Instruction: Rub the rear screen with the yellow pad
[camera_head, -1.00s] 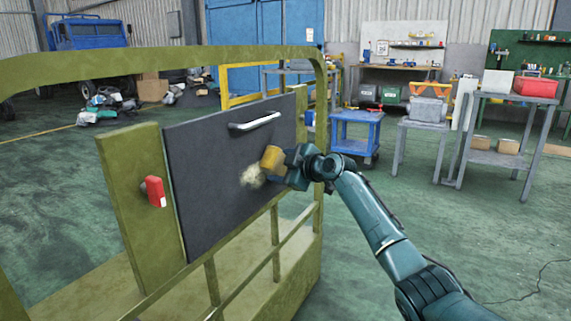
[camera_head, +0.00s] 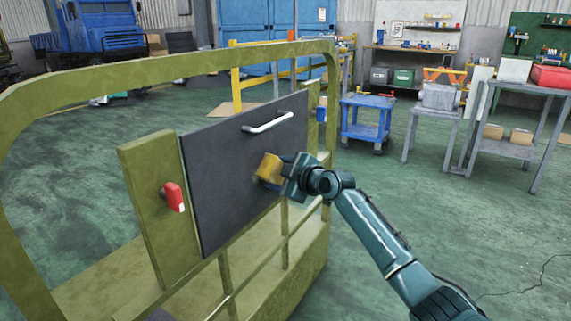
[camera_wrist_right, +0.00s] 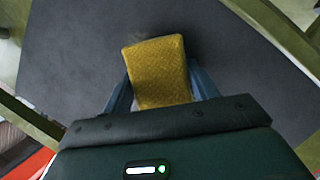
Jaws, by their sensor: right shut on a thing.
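The rear screen appears to be the dark grey panel (camera_head: 225,180) in the olive-green frame, with a white bar handle (camera_head: 268,122) near its top. My right gripper (camera_head: 284,170) is shut on the yellow pad (camera_head: 267,168) and holds it at the panel's face, below the handle. In the right wrist view the pad (camera_wrist_right: 158,70) sits between the blue fingers (camera_wrist_right: 162,88) with the dark panel (camera_wrist_right: 75,55) behind it. I cannot tell whether the pad touches the panel. No pale patch shows on the panel now; the pad may hide it. My left gripper is not in view.
The green frame's top rail (camera_head: 150,75) arches over the panel. A red knob (camera_head: 172,197) sticks out on the left post. A blue cart (camera_head: 366,120) and grey tables (camera_head: 520,90) stand behind at the right. The floor at right is open.

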